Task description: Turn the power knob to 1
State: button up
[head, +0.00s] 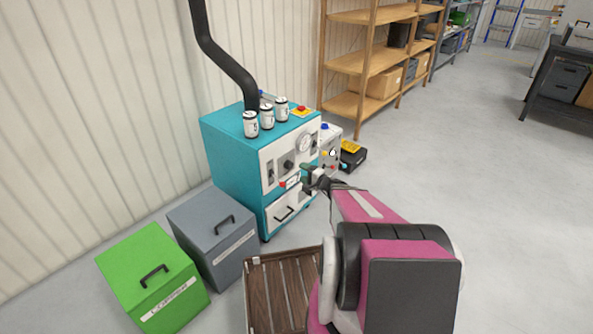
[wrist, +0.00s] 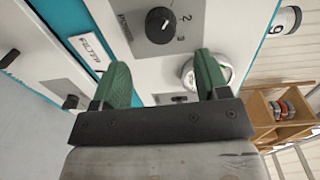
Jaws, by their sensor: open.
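The power knob (wrist: 160,20) is a round black dial with a white mark, on a grey plate with the numbers 2 and 3 visible beside it. Its 1 cannot be made out, and which number the mark points to is unclear. In the head view, a small dark knob (head: 288,164) sits on the white front panel of the teal machine (head: 225,150). My gripper (wrist: 160,78) is open, with two green fingers spread apart and nothing between them. The knob appears beyond the fingertips, apart from them. In the head view my gripper (head: 308,175) is close to the panel's right side.
A round gauge (head: 305,142) is on the panel's upper right. A FILTR label (wrist: 90,48) is left of the knob. Several white canisters (head: 267,117) stand on top. Grey (head: 213,240) and green (head: 152,280) bins stand left; a wooden pallet (head: 256,290) lies in front.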

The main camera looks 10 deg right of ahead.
jog(key=shift+v, duration=1.6)
jog(key=s+a+r+n+g, duration=0.3)
jog(key=s+a+n+g, duration=0.4)
jog(key=s+a+g, duration=0.3)
jog(key=s+d+r+n+g+h, duration=0.2)
jog(key=s+r+n+g+h, duration=0.1)
jog(key=s+h, duration=0.5)
jog(key=r+g+h, duration=0.1)
jog(key=h, duration=0.1)
jog(key=shift+d+r+n+h, duration=0.25)
jog(key=shift+d+n+h, duration=0.05)
